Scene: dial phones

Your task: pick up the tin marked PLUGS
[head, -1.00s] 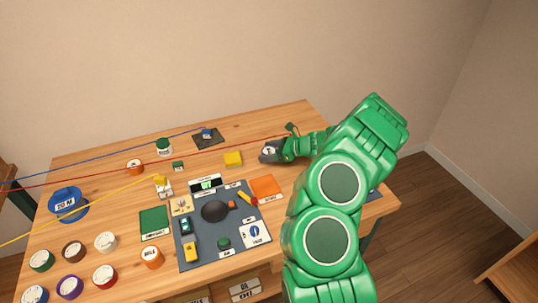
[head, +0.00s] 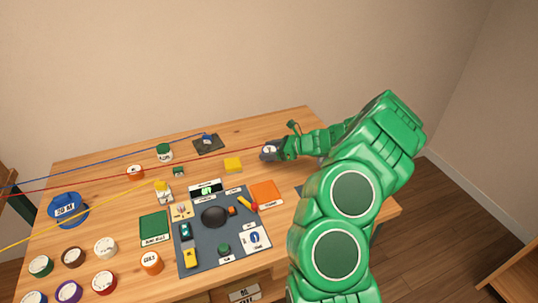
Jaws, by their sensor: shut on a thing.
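My gripper (head: 269,152) is at the end of my green arm, over the far right part of the wooden table. It is shut on a small pale thing, mostly hidden by the dark fingers, so I cannot tell what it is. Several round tins stand on the table: a green-lidded white one (head: 164,152) at the back, an orange one (head: 151,263) at the front, and green (head: 40,266), brown (head: 73,257), white (head: 105,247), purple (head: 68,292) and red (head: 104,281) ones at the front left. Their labels are too small to read, so I cannot pick out PLUGS.
A grey mat (head: 205,262) with a black dome (head: 215,216) and small parts lies mid-table. An orange square (head: 265,192) lies nearer. Blue, red and yellow lines cross the left side. A blue container (head: 67,209) stands left.

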